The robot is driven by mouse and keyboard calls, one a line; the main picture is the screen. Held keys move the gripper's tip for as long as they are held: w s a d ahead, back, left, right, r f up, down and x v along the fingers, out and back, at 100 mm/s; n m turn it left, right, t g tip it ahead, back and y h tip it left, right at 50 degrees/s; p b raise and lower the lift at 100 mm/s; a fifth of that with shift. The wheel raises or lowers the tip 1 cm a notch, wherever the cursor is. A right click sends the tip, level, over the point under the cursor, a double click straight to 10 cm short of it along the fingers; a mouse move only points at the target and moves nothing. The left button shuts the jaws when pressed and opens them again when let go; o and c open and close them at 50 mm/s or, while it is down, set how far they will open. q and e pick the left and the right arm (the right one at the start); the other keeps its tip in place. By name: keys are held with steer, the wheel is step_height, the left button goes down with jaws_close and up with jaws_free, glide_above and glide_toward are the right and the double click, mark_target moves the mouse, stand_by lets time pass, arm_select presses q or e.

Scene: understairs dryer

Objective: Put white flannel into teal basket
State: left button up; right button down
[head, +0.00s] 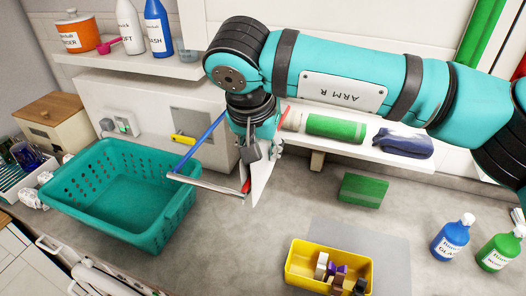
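The teal basket (120,212) stands at the left of the grey counter, its open top facing up and the inside seen empty. My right gripper (263,156), at the end of the teal arm coming from the right, points down over the counter, right of the basket and apart from it. A thin white sheet, seemingly the white flannel (262,183), hangs below its fingers, seen nearly edge-on. The fingers appear closed on its upper part, though the grip is partly hidden. My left gripper is not in view.
A metal rail (210,184) with blue and red arms sticks out between basket and gripper. A yellow bin (330,272), a green block (363,190) and blue (452,238) and green bottles (497,253) stand to the right. A shelf (345,145) holds folded cloths.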

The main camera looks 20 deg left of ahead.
steer(key=shift+r+p, duration=2.5)
steer(key=shift+r, duration=1.6)
steer(key=shift+f, duration=0.1)
